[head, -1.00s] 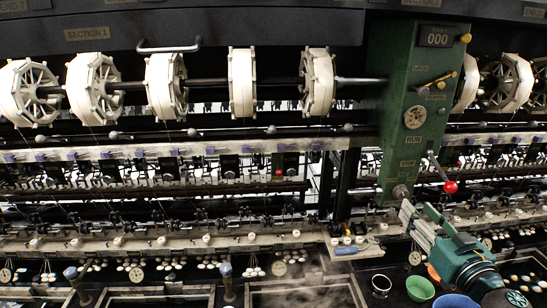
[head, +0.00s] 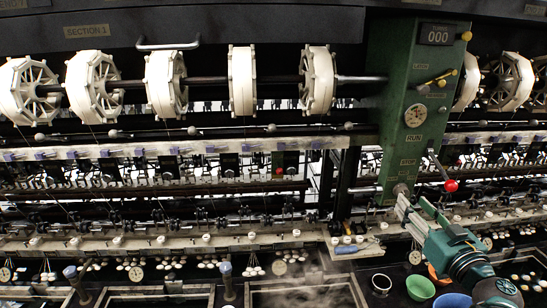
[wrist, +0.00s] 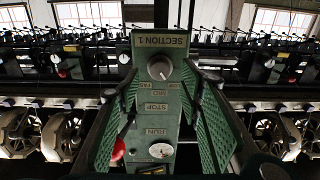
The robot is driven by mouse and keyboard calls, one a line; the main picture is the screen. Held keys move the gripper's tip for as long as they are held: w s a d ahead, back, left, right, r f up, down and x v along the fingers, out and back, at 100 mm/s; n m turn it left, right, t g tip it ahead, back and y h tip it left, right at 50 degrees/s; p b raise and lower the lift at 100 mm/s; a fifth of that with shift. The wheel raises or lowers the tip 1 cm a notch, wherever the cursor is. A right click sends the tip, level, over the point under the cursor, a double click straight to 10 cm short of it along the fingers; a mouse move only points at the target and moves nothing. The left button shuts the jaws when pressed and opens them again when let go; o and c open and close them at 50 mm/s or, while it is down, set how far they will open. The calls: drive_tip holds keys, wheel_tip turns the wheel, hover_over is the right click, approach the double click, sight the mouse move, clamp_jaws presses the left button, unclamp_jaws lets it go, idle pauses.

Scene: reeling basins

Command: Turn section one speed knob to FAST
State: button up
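The speed knob (wrist: 159,67) is a round grey dial on the green section 1 post, under the SECTION 1 label in the wrist view. MID lettering sits beside it, with FAST to the left and SLOW to the right, partly hidden by my fingers. Its pointer setting is too small to read surely. In the head view the knob (head: 401,189) is low on the post. My gripper (wrist: 160,82) is open, with its green ribbed fingers on either side of the panel. In the head view my gripper (head: 416,205) is just below the knob, apparently not gripping it.
A red-ball lever (head: 450,186) sticks out from the post, right above my gripper; it also shows in the wrist view (wrist: 118,149). A round gauge (head: 415,117) and a counter (head: 438,37) are higher up. White reels (head: 242,82) hang left. Bowls (head: 420,288) stand below.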

sight(402, 188)
drive_tip(key=shift+w+b, duration=0.4)
drive_tip(key=shift+w, duration=2.1)
drive_tip(key=c, duration=0.9)
